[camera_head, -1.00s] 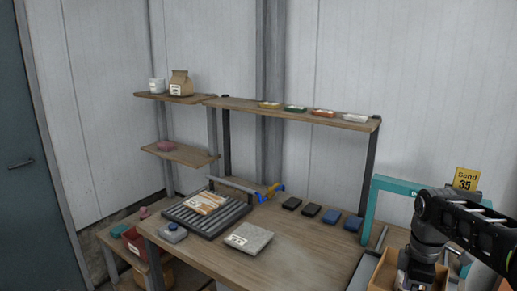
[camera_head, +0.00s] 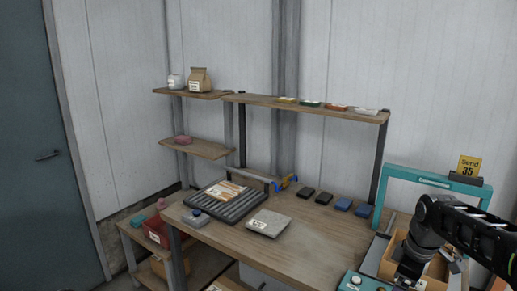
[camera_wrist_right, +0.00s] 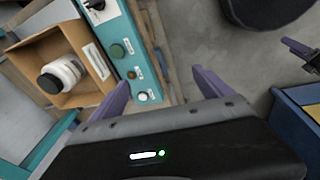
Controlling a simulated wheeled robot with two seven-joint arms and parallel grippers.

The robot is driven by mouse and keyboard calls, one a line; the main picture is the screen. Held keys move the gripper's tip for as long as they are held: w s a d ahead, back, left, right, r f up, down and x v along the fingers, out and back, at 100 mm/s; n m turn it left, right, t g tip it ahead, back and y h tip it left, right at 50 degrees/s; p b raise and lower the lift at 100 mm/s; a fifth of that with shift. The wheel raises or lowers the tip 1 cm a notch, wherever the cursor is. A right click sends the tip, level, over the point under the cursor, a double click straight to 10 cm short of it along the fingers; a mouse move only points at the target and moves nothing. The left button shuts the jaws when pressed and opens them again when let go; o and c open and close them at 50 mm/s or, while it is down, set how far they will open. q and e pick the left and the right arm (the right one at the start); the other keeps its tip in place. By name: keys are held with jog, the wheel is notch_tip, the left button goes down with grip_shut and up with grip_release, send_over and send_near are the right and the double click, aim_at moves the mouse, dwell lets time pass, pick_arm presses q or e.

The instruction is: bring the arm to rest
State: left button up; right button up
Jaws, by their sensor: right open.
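My right arm comes in from the right edge in the head view, bent beside the teal frame (camera_head: 431,180). In that view the gripper's fingers are not clearly seen. In the right wrist view my right gripper (camera_wrist_right: 164,88) is open, its two purple fingers wide apart with nothing between them. Below the fingers are the edge of a teal control panel (camera_wrist_right: 128,45) with knobs and buttons, and grey floor. An open cardboard box (camera_wrist_right: 88,93) holding a white bottle with a dark cap (camera_wrist_right: 62,74) lies left of the fingers. My left gripper is not in view.
The wooden workbench (camera_head: 300,240) carries a roller tray (camera_head: 226,203), a grey scale (camera_head: 268,223) and several dark and blue blocks (camera_head: 343,204). A shelf (camera_head: 300,104) stands above it. A blue bin (camera_wrist_right: 300,120) is right of the gripper in the wrist view.

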jog(key=w+a+f+m+t+y, duration=0.25)
jog(key=w+a+f+m, duration=0.2)
jog(key=a+f, duration=0.7)
jog(key=s+a+f+m, duration=0.2)
jog(key=a+f, duration=0.1)
jog(key=f, duration=0.3)
jog(key=s+a+f+m, duration=0.3)
jog(key=f, duration=0.3)
jog(key=s+a+f+g, duration=0.1)
jog(key=s+a+f, duration=0.3)
jog(key=s, duration=0.4)
jog(key=s+a+f+m+g+y, duration=0.1)
jog(key=s+a+f, duration=0.3)
jog(key=s, duration=0.4)
jog(key=s+a+f+m+g, duration=0.1)
jog(key=s+a+f, duration=0.3)
jog(key=s, duration=0.5)
jog(key=shift+f+g, duration=0.55)
jog(key=shift+f, duration=0.4)
jog(key=shift+s+y, duration=0.1)
jog(key=shift+y, duration=0.15)
